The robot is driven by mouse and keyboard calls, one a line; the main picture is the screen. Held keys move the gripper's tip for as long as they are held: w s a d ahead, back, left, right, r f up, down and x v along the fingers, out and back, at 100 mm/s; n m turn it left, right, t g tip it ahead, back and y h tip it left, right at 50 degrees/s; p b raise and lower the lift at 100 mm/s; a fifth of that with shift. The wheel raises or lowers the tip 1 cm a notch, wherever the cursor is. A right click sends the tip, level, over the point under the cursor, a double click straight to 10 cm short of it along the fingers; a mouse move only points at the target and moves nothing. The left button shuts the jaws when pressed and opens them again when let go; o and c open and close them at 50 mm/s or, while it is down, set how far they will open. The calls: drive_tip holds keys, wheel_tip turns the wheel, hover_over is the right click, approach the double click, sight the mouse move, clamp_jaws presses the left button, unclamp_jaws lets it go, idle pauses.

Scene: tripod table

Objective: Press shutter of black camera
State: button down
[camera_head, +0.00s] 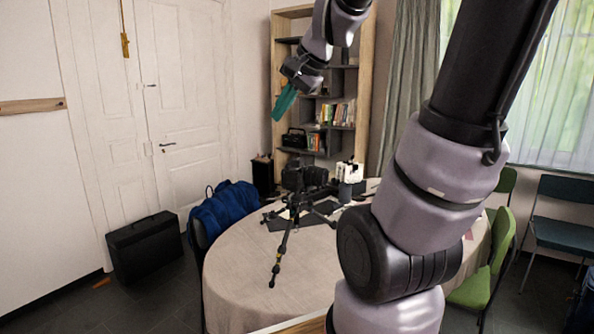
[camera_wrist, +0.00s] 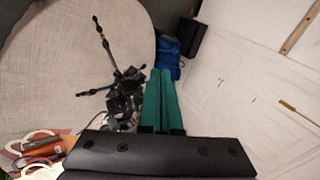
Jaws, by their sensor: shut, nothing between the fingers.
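The black camera (camera_head: 305,178) sits on a small black tripod (camera_head: 287,235) on the round table (camera_head: 240,270). In the wrist view the camera (camera_wrist: 125,103) and tripod legs (camera_wrist: 104,45) show left of the fingers, seen from above. The shutter button is too small to make out. My gripper (camera_head: 284,102) has green fingers that are shut and empty. It is high in the air above the camera and slightly left of it in the head view, well apart from it. The green fingers also show in the wrist view (camera_wrist: 160,100).
A white box (camera_head: 350,171) and a dark cylinder (camera_head: 345,192) stand right of the camera. A blue bag (camera_head: 222,212) is at the table's left, with a black case (camera_head: 145,247) on the floor. A bookshelf (camera_head: 366,90) stands behind. Green chairs (camera_head: 480,285) are at right.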

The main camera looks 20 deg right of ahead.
drive_tip(key=w+d+f+m, duration=0.2)
drive_tip(key=w+d+m, duration=0.15)
drive_tip(key=w, duration=0.35)
drive_tip(key=w+d+f+m, duration=0.1)
drive_tip(key=w+d+m, duration=0.25)
drive_tip(key=w, duration=0.25)
drive_tip(key=m+t+h, duration=0.1)
drive_tip(key=m+t, duration=0.1)
drive_tip(key=m, duration=0.5)
hover_over(297, 169)
drive_tip(key=d, duration=0.1)
wheel_tip(297, 169, down, 7)
drive_tip(key=shift+s, duration=0.35)
drive_tip(key=shift+f, duration=4.4)
drive_tip(key=shift+f, duration=0.15)
drive_tip(key=shift+f, duration=0.25)
drive_tip(key=shift+f, duration=0.3)
drive_tip(key=shift+r, duration=0.75)
